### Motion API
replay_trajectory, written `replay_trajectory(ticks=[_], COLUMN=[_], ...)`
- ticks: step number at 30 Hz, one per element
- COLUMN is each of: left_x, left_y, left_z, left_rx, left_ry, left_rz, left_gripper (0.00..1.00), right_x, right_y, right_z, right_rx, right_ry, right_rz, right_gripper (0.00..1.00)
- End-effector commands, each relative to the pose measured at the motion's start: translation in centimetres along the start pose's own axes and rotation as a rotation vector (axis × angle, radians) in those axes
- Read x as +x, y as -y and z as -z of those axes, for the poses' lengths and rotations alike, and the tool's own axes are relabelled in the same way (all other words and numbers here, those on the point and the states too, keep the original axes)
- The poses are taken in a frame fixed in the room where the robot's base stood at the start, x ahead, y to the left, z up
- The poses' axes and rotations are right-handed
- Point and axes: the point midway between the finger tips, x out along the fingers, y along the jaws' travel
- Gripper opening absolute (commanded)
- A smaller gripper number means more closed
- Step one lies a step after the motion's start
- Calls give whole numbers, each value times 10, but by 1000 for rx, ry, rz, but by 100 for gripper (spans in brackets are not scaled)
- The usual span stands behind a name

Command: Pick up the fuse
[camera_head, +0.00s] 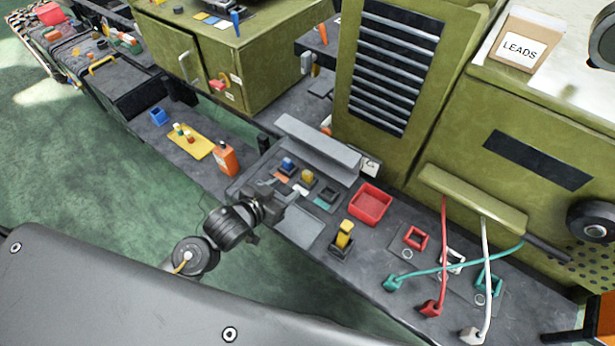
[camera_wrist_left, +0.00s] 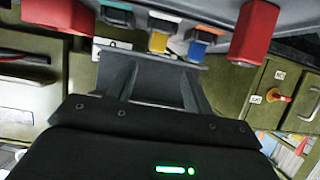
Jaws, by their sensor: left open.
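Several small coloured blocks could be the fuse, and I cannot tell which one is meant. In the head view a blue block (camera_head: 287,165) and a yellow block (camera_head: 307,177) sit in dark holders on a grey panel. A taller yellow block (camera_head: 344,234) stands upright in a black holder nearer the front. My left gripper (camera_head: 276,192) is open and empty at the panel's near left, close to the coloured labels. In the left wrist view its fingers (camera_wrist_left: 155,88) are spread, with the blue block (camera_wrist_left: 197,51) beyond them. My right gripper is not in view.
A red tray (camera_head: 371,204) sits right of the panel. An orange bottle (camera_head: 227,158) and a yellow plate (camera_head: 192,142) with small parts stand left. Red, white and teal leads (camera_head: 440,262) cross the bench at right. Green cabinets (camera_head: 400,130) rise behind.

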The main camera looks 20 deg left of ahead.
Motion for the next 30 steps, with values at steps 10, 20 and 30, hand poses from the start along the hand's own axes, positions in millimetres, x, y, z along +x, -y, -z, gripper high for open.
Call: replay_trajectory(ticks=[10,20,30], left_x=[22,59,84], left_y=[-1,-2,-3], left_z=[8,8,8], left_rx=[3,4,2], left_ry=[-32,-32,-29], left_rz=[-14,-15,-13], left_gripper=[51,51,51], right_x=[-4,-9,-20], right_y=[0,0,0], right_z=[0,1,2], right_rx=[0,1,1], right_ry=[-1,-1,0], right_rz=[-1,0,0], right_gripper=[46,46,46])
